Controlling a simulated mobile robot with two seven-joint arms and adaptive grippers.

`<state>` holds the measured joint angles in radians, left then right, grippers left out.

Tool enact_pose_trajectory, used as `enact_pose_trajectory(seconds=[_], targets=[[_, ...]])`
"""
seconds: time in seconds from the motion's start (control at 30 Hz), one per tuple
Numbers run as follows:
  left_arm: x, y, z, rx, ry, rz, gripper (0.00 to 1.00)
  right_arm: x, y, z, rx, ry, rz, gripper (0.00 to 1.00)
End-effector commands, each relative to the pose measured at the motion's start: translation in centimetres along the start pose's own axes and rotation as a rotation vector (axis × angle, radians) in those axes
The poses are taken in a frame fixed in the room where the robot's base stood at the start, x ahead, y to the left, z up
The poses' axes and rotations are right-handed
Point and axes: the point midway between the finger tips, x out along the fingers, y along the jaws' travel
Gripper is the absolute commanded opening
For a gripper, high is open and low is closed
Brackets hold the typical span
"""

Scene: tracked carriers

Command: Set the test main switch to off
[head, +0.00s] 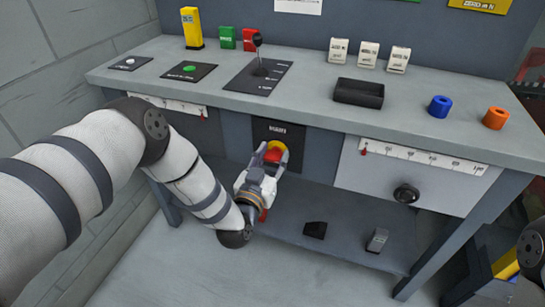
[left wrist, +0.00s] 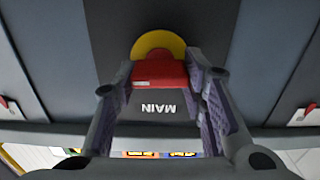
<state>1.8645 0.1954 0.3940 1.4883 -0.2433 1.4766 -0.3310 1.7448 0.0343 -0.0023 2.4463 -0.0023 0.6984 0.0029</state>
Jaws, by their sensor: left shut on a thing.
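The main switch is a red handle (left wrist: 160,72) on a yellow round plate (left wrist: 157,43), set in a dark panel (head: 278,131) on the front of the bench. The panel's word MAIN reads upside down in the left wrist view. My left gripper (head: 272,160) reaches the switch from the front, and its two fingers (left wrist: 165,85) are shut on the red handle, one at each end. In the head view the fingers partly cover the handle, and its exact turn is hard to tell there. My right gripper is not seen.
The bench top (head: 200,95) carries a lever on a dark plate (head: 258,75), a black tray (head: 358,92), a blue ring (head: 439,106) and an orange ring (head: 495,118). A slider scale with a dark knob (head: 406,194) is right of the switch.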

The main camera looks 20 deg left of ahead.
Motion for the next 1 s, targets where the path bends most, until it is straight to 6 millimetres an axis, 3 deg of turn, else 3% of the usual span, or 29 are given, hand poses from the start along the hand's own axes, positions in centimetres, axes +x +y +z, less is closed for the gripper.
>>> enact_pose_trajectory(seconds=[0.27, 1.0], targets=[[-0.1, -0.1, 0.2, -0.171, -0.004, -0.001, 0.10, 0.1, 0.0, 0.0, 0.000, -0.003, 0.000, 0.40], [-0.1, -0.3, 0.6, -0.873, -0.007, -0.002, 0.10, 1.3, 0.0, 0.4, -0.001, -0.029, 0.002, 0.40]])
